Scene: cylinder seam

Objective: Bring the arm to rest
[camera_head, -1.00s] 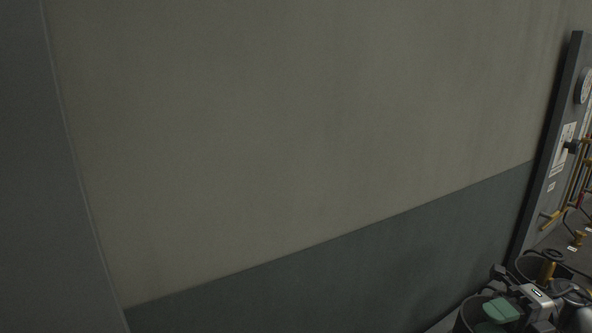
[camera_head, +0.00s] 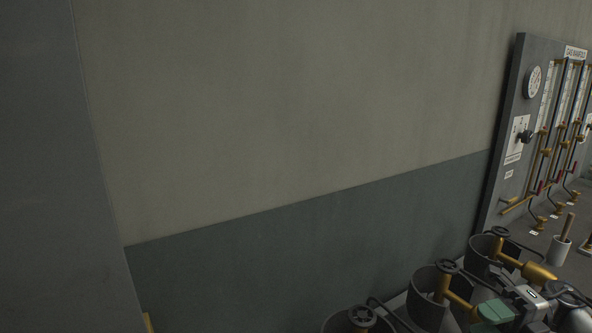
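Part of my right arm shows at the bottom right, with a silver and dark end and a green piece. My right gripper (camera_head: 512,286) seems to be at this end, low in front of the cylinders. Its fingers are too dark and cluttered to tell whether they are open or shut, and I see nothing clearly held. My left arm and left gripper are out of view.
Several grey cylinders (camera_head: 428,312) with valve handwheels and brass fittings stand along the wall at the lower right. A gas manifold panel (camera_head: 512,110) with a gauge (camera_head: 534,82) and pipes is at the right. A plain grey surface (camera_head: 50,170) fills the left edge. The wall (camera_head: 290,110) between is bare.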

